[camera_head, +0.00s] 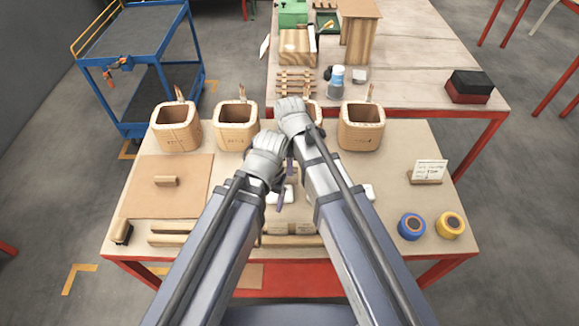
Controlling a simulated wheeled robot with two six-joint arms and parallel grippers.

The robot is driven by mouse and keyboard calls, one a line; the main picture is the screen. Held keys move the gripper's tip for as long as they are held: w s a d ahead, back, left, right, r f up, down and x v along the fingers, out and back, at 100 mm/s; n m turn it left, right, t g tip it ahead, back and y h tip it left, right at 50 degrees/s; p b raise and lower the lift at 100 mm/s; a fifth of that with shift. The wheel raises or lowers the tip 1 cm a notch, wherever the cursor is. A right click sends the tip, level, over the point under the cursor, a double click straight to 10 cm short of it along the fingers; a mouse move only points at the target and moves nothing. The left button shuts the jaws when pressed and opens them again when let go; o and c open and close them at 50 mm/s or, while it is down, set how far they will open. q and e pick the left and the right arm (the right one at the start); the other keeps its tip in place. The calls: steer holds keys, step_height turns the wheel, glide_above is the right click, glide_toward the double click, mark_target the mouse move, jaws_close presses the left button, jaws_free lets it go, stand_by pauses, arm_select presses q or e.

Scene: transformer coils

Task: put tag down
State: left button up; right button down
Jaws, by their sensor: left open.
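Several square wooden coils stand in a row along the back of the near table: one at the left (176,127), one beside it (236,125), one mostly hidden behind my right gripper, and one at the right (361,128). White pieces that may be tags show by my arms, one at the left (286,196) and one at the right (369,192); I cannot tell which is the task's tag. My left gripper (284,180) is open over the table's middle. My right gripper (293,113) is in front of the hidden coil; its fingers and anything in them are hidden.
A lettered white card on a stand (430,171) is at the right. Blue (411,226) and yellow (450,225) tape rolls lie at front right. A brown board (166,186) with a small block lies left. Another table (425,85) adjoins behind. A blue cart (140,40) stands back left.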

steer(key=c, duration=1.1)
jaws_free()
steer(key=shift+f, duration=0.1)
arm_select(q)
step_height(320, 180, up, 13)
steer(key=p, duration=1.3)
arm_select(e)
step_height(320, 180, up, 13)
steer(key=shift+r, duration=0.15)
steer(key=s+d+m, duration=0.3)
steer(key=d+m, duration=0.5)
steer(key=m, duration=0.1)
steer(key=s+d+m, duration=0.3)
steer(key=d+m, duration=0.6)
arm_select(q)
step_height(320, 180, down, 2)
steer(key=shift+b, duration=0.9)
arm_select(e)
steer(key=s+a+n, duration=0.1)
steer(key=a, duration=0.2)
steer(key=s+a+f+n, duration=0.1)
steer(key=s+a, duration=0.1)
steer(key=a, duration=0.2)
steer(key=s+a+f+n+h, duration=0.1)
steer(key=s+a, duration=0.1)
steer(key=a, duration=0.2)
steer(key=shift+s+a+n, duration=0.15)
steer(key=shift+s+n, duration=0.1)
steer(key=shift+n, duration=0.15)
